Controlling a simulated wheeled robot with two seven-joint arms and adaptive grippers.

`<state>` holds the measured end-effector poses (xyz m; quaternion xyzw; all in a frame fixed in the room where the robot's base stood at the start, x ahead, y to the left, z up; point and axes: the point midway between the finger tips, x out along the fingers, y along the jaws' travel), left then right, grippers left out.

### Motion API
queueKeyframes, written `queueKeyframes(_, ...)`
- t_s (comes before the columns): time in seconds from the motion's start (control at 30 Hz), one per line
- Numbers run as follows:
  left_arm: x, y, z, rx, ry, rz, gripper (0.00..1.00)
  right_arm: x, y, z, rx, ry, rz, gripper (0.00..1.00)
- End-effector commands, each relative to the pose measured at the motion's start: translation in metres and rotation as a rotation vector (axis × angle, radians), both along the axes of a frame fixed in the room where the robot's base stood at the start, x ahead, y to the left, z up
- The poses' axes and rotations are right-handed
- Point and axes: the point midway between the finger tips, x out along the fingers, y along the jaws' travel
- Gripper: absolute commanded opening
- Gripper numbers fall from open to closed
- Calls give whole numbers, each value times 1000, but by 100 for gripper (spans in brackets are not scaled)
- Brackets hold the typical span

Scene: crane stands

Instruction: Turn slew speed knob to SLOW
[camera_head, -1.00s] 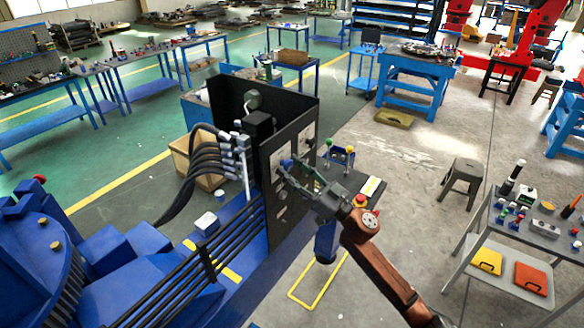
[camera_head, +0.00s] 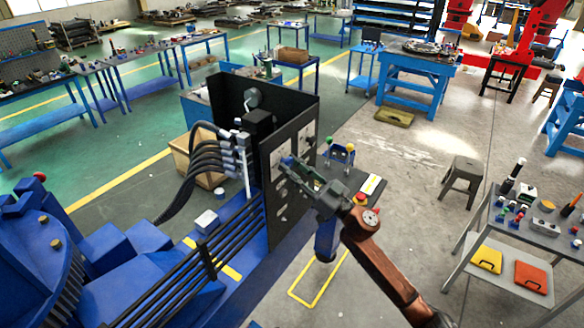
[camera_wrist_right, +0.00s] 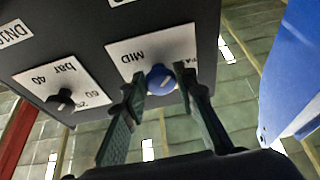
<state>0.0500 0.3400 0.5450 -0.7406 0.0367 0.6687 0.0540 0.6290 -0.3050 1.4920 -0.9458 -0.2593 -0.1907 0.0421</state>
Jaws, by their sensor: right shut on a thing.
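The blue knob (camera_wrist_right: 161,79) sits on a white label plate (camera_wrist_right: 125,57) of the dark panel in the right wrist view. The word MID reads upside down beside it; another word at the right is partly hidden by a finger. My right gripper (camera_wrist_right: 157,90) has one finger on each side of the knob and is shut on it. In the head view my right gripper (camera_head: 290,166) is at the front face of the dark panel (camera_head: 271,205) and hides the knob. My left gripper is not in view.
A black knob (camera_wrist_right: 63,100) on a plate marked in bar is beside the blue one. A grey stool (camera_head: 463,180) and side table (camera_head: 540,222) stand farther right.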

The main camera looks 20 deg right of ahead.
Motion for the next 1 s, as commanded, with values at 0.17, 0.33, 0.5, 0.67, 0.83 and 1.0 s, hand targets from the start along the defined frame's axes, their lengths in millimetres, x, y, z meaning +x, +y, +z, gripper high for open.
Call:
queueKeyframes(0.17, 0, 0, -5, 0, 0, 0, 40, 0, -1, -1, -61, -36, 0, 2)
queueKeyframes(0.33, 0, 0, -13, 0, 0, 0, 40, 1, -2, -1, -166, -97, -1, 2)
queueKeyframes(0.5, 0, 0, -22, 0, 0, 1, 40, 2, -3, -2, -302, -175, -1, 2)
queueKeyframes(0.67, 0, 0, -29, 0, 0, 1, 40, 3, -4, -1, -434, -252, 0, 2)
queueKeyframes(0.83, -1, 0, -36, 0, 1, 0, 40, 3, -5, 0, -574, -335, 0, 2)
queueKeyframes(1.0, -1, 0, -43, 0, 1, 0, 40, 4, -6, 1, -714, -416, 0, 2)
